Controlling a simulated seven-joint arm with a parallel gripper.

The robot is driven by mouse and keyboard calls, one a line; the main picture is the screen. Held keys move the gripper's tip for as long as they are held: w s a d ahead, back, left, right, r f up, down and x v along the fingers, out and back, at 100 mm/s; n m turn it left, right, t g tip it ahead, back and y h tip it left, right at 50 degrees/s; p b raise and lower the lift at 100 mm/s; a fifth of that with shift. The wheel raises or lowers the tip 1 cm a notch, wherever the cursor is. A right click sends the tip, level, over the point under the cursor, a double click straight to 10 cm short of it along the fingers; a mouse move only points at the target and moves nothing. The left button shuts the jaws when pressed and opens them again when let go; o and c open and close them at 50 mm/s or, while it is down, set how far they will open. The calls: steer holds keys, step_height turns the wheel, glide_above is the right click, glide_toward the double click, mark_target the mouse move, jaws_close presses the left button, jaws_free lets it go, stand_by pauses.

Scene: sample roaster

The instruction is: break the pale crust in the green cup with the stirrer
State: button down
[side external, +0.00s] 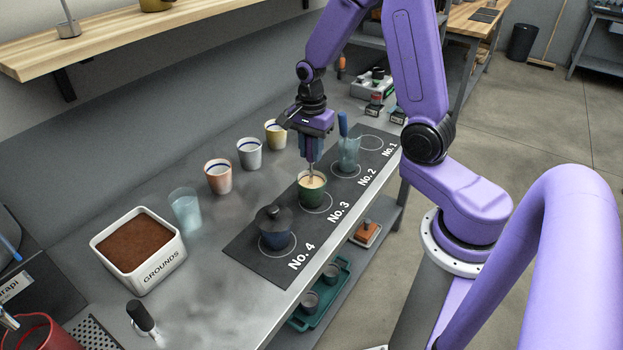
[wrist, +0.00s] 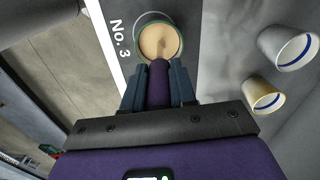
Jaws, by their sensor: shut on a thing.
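The green cup (side external: 312,195) stands upright on the No. 3 circle of the dark mat (side external: 255,262). Its pale tan crust (side external: 312,182) shows inside the rim, and it also shows in the wrist view (wrist: 157,38). My gripper (side external: 314,153) is above the cup and shut on the stirrer. In the wrist view the stirrer's purple handle (wrist: 159,82) lies between the two blue-grey fingers. Its thin stem (side external: 310,170) points down to the cup's opening. I cannot tell how far its tip is in the crust.
A dark-lidded blue cup (side external: 276,237) stands at No. 4. A clear glass (side external: 348,156) with a blue utensil stands at No. 2, close right. Pink, grey and yellow cups (side external: 276,134) line the back. A grounds bin (side external: 140,250) is at left. The No. 1 circle looks empty.

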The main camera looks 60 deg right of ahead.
steer(key=shift+r, duration=2.35)
